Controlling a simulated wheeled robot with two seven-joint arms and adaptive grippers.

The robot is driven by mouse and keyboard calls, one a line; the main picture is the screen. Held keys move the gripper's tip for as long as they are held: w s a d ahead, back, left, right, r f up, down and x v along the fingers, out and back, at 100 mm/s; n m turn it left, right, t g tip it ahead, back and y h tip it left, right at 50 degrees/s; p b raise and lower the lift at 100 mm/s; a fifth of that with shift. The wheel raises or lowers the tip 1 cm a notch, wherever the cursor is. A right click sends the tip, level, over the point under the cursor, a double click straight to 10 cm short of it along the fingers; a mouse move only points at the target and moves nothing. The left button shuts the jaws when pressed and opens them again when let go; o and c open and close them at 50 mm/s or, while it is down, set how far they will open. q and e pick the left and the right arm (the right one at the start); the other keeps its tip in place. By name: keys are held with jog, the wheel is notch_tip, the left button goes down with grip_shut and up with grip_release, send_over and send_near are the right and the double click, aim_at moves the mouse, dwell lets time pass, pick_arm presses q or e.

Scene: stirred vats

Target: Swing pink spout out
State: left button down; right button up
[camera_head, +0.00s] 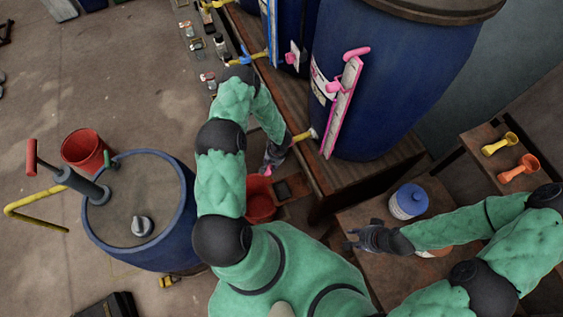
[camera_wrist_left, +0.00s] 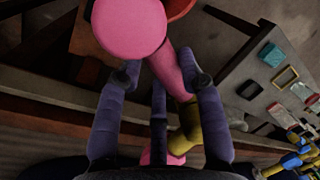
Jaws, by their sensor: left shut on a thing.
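The pink spout (camera_wrist_left: 180,78) lies between the fingers of my left gripper (camera_wrist_left: 160,74) in the left wrist view, with its wide round pink end towards the camera. A yellow pipe (camera_wrist_left: 186,130) joins it behind. In the head view my left gripper (camera_head: 272,158) is at the yellow pipe (camera_head: 302,137) low on the large blue vat (camera_head: 390,75); only a small pink bit of the spout (camera_head: 268,170) shows there. My left gripper is shut on the spout. My right gripper (camera_head: 354,238) is empty, its fingers apart, near the blue-lidded jar (camera_head: 408,201).
A red bucket (camera_head: 260,204) stands below my left gripper. A blue drum (camera_head: 135,215) with a hand pump stands at the left, near another red bucket (camera_head: 86,148). Yellow and orange scoops (camera_head: 500,144) lie on a wooden surface at the right.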

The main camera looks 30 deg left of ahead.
pick_arm(q)
jog(key=m, duration=0.1)
jog(key=s+a+m, duration=0.1)
jog(key=m, duration=0.1)
jog(key=shift+a+t, duration=0.25)
jog(key=shift+t, duration=0.05)
jog(key=shift+w+a+m+t, duration=0.1)
jog(key=shift+a+m+t, duration=0.15)
jog(key=shift+a+m, duration=0.95)
jog(key=shift+w+a+m+t, duration=0.1)
jog(key=shift+a+m+t, duration=0.3)
jog(key=shift+m, duration=1.4)
jog(key=shift+a+m+t, duration=0.15)
jog(key=shift+a+m, duration=0.8)
jog(key=shift+m, duration=0.55)
pick_arm(e)
jog(key=shift+a+r, duration=0.1)
jog(key=shift+a, duration=0.15)
pick_arm(q)
jog(key=shift+a, duration=0.1)
jog(key=c, duration=0.8)
grip_release()
pick_arm(e)
jog(key=shift+w+a, duration=0.1)
pick_arm(q)
jog(key=v, duration=1.2)
